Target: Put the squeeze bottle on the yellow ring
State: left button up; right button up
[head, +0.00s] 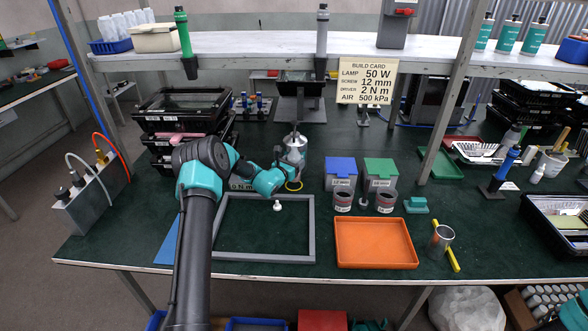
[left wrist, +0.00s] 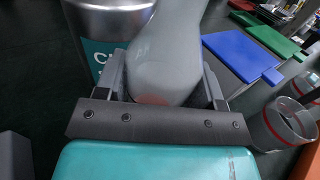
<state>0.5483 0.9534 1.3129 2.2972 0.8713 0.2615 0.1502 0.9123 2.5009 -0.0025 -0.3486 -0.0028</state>
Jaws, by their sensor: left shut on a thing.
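My left gripper (head: 288,166) is shut on the grey squeeze bottle (left wrist: 165,60), whose rounded body fills the space between the fingers in the left wrist view. In the head view the bottle (head: 293,154) is small and partly covered by the gripper. The yellow ring (head: 294,186) lies on the green table just in front of and below the gripper. I cannot tell whether the bottle touches the table. The ring does not show in the left wrist view. My right gripper is not in view.
A silver can with a teal label (left wrist: 108,35) stands close behind the bottle. Blue-lidded (head: 341,166) and green-lidded (head: 380,168) bins stand to the right. A grey frame (head: 264,258) with a small white object (head: 277,205) and an orange tray (head: 375,262) lie in front.

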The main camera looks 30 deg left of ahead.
pick_arm(q)
jog(key=shift+w+a, duration=0.15)
jog(key=shift+w, duration=0.05)
jog(key=shift+w+f, duration=0.1)
jog(key=shift+f, duration=1.6)
jog(key=shift+f, duration=0.1)
jog(key=o, duration=1.3)
jog(key=shift+f, duration=0.1)
jog(key=s, duration=1.2)
jog(key=shift+a, duration=0.4)
